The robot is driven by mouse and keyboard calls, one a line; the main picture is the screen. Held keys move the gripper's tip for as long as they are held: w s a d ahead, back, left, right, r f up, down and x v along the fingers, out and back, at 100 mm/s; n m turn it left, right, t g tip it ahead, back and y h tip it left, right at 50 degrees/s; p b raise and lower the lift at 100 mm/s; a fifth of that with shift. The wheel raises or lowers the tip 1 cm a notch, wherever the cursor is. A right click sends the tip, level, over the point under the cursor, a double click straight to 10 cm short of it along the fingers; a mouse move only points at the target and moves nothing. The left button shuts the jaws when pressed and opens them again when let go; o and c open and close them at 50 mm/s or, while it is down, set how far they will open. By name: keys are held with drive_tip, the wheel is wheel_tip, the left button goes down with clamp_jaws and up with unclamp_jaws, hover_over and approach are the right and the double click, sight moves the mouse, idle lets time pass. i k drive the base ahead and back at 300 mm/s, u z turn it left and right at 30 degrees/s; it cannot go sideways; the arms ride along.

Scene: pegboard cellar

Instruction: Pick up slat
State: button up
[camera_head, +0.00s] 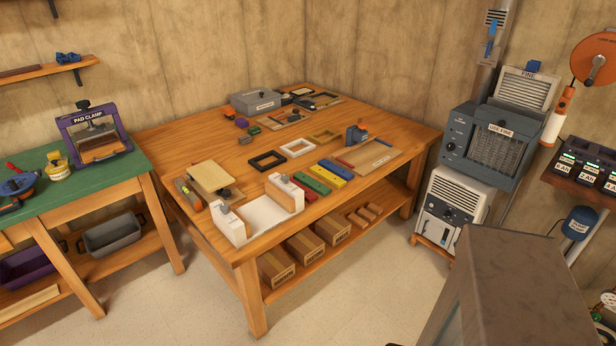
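None is labelled legibly, so I cannot tell which one is the slat. My gripper is not in view.
A white open-topped fixture (262,213) stands at the table's front corner. Black (267,160), white (297,148) and tan (325,136) frames lie behind the bars. A green-topped bench (85,182) stands left, grey machines (490,140) right. A large grey-brown shape fills the lower right.

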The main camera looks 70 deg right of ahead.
sight(344, 175)
drive_tip(key=u, duration=0.35)
drive_tip(key=k, duration=1.9)
drive_tip(key=z, duration=2.85)
drive_tip(key=i, duration=0.1)
drive_tip(key=u, duration=1.65)
